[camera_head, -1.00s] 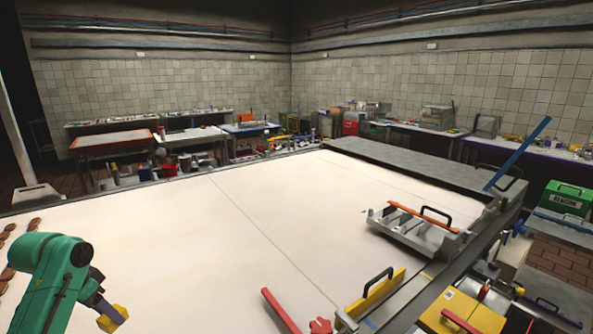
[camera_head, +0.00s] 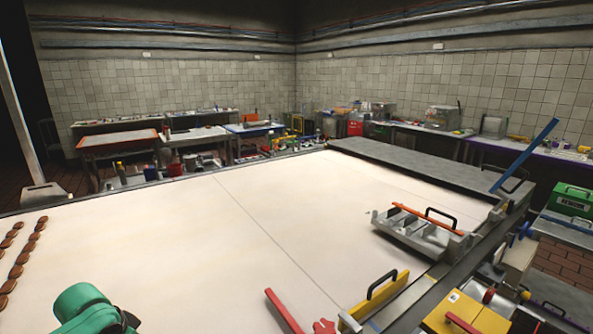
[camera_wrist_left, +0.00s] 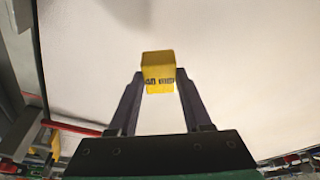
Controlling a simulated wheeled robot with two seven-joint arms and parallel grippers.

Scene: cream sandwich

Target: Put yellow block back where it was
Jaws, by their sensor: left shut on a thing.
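The yellow block (camera_wrist_left: 158,66) is held between the two dark fingers of my left gripper (camera_wrist_left: 160,80) in the left wrist view. Dark lettering, too small to read surely, shows on its near face. The pale table top fills the view beyond the block. In the head view my green left arm shows at the bottom left, but the left gripper and the block are out of the frame there. My right gripper is in neither view.
The large cream table top (camera_head: 190,240) is mostly clear. Brown round pieces (camera_head: 17,260) lie in rows at its left. A grey metal rack with an orange bar (camera_head: 425,232), a yellow plate with a black handle (camera_head: 378,298) and a red bar (camera_head: 283,311) stand at the right.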

